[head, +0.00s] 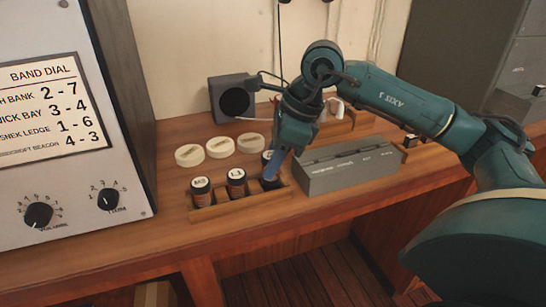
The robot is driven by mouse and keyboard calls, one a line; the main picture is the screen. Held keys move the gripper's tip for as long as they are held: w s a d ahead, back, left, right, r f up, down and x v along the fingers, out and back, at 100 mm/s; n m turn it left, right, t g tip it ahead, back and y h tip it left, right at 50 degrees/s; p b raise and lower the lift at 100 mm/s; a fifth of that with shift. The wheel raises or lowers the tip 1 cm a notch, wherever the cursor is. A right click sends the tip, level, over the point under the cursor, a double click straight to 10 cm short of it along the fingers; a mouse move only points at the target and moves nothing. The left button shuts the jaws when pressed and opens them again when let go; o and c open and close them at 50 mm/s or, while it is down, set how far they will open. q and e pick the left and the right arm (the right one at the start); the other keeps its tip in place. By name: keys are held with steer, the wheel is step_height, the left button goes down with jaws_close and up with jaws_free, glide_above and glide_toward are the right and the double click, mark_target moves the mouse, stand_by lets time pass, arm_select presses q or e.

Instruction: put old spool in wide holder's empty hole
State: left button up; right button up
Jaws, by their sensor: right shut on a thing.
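A long wooden holder (240,204) lies on the desk, left of centre. Two dark spools with white lettered tops stand in it, the left spool (201,191) and the middle spool (236,183). My right gripper (271,170) points down at the holder's right end. It is shut on a third dark spool (266,157), which is mostly hidden behind the fingers. This spool looks upright over or in the right end; I cannot tell whether it is seated in a hole. My left gripper is not in view.
Three white round discs (220,147) lie behind the holder. A long grey box (350,170) stands just right of the gripper. A dark speaker (232,98) stands at the back. A tall grey dial panel (65,120) bounds the left side. The desk's front edge is close to the holder.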

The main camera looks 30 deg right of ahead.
steer(key=shift+f+b, duration=1.25)
steer(key=shift+b, duration=0.25)
stand_by(2.9)
stand_by(0.3)
steer(key=o, duration=1.1)
steer(key=shift+c, duration=0.2)
steer(key=shift+r, duration=0.1)
steer(key=p+v, duration=0.1)
steer(key=v, duration=1.2)
